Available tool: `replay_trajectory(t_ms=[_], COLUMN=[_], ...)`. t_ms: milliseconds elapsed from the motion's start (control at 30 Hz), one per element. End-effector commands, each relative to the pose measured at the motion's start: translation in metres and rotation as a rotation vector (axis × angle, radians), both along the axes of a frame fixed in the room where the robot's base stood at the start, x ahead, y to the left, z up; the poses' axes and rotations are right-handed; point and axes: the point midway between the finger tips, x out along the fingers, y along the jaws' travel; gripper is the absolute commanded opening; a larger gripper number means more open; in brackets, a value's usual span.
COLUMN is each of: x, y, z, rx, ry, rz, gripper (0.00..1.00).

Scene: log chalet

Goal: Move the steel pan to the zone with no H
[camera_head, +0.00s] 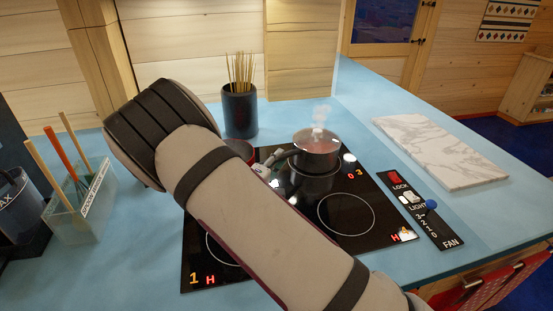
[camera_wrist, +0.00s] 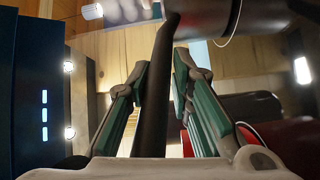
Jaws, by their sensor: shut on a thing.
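The steel pan (camera_head: 316,146), with steam rising above it, is at the back right of the black cooktop (camera_head: 372,228). I cannot tell whether its base touches the glass. My gripper (camera_wrist: 160,78) is shut on the pan's dark handle (camera_wrist: 152,110), which runs between the fingers towards the steel body (camera_wrist: 205,18). In the head view my arm hides most of the gripper. The back right marking reads a red 0 beside an orange 3. The front left reads 1 and H. The front right ring (camera_head: 346,213) is bare and shows H. The back left marking is hidden or unreadable.
A red pan (camera_head: 240,148) stands at the back left, partly behind my arm. A dark pot of sticks (camera_head: 240,112) stands behind it. A marble board (camera_head: 440,150) and a control panel (camera_head: 420,208) lie to the right. A utensil box (camera_head: 88,208) stands at left.

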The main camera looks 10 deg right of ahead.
Motion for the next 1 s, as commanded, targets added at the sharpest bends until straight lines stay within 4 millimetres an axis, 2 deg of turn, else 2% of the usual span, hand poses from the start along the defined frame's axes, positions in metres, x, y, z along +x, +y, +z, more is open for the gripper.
replay_trajectory(t_ms=[33, 67, 100, 133, 167, 367, 400, 567, 1000], x=[0.001, 0.001, 0.001, 0.001, 0.001, 0.000, -0.001, -0.006, -0.067], y=[-0.001, -0.001, -0.001, -0.001, -0.001, -0.001, 0.001, 0.007, 0.060], z=[0.005, 0.005, 0.005, 0.005, 0.004, 0.002, -0.004, -0.003, -0.002], rx=[-0.010, -0.010, -0.009, -0.008, -0.008, -0.004, 0.006, 0.004, -0.002], ry=[-0.013, -0.013, -0.012, -0.011, -0.010, -0.006, 0.008, 0.004, -0.003], rz=[-0.002, -0.002, -0.001, -0.001, -0.001, -0.001, 0.001, 0.003, 0.003], gripper=[0.00, 0.27, 0.36, 0.43, 0.45, 0.45, 0.45, 0.45, 0.45])
